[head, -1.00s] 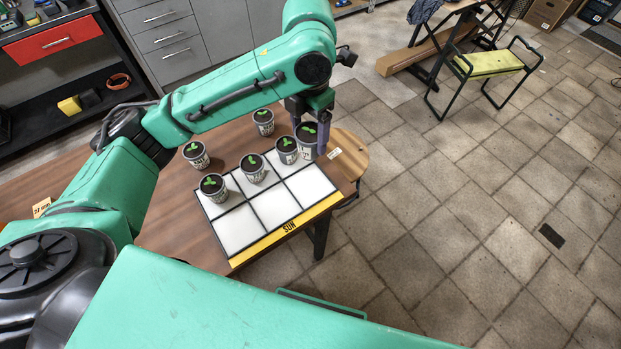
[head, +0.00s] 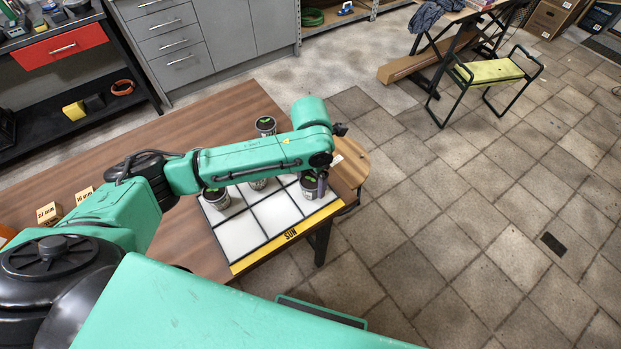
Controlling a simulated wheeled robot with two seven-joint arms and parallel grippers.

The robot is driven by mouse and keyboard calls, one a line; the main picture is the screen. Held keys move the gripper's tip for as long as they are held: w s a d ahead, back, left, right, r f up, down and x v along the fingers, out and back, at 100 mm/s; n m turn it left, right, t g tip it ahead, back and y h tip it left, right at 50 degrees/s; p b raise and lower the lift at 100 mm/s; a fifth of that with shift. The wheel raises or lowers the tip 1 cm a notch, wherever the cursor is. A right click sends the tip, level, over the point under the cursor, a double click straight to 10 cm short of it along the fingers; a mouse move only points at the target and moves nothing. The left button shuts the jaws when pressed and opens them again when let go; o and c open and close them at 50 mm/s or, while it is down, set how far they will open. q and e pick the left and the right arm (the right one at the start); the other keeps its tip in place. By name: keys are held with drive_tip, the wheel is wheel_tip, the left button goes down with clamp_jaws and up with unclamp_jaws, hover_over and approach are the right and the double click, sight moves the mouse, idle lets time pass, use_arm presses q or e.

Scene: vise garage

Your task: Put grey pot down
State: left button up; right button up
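A grey pot (head: 309,188) with a green seedling in dark soil is at the front right cell of the white-celled tray (head: 240,233), close to its yellow "SUN" strip. My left gripper (head: 317,182) is at this pot, with a dark finger against its right side. It looks shut on the pot, though the wrist hides the other finger. The pot looks upright; I cannot tell whether its base touches the tray. My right gripper is out of view.
Another pot (head: 216,198) stands on the tray's left, and one (head: 258,184) is partly under my arm. A further pot (head: 265,125) stands behind on the wooden table (head: 190,125). My forearm hides the tray's back. Front cells left of the held pot are clear.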

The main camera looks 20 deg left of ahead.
sight(311, 180)
use_arm(q)
drive_tip(key=shift+o, duration=0.4)
drive_tip(key=shift+r, duration=0.35)
wheel_tip(311, 180, up, 12)
drive_tip(key=b, duration=0.1)
drive_tip(key=shift+f, duration=0.15)
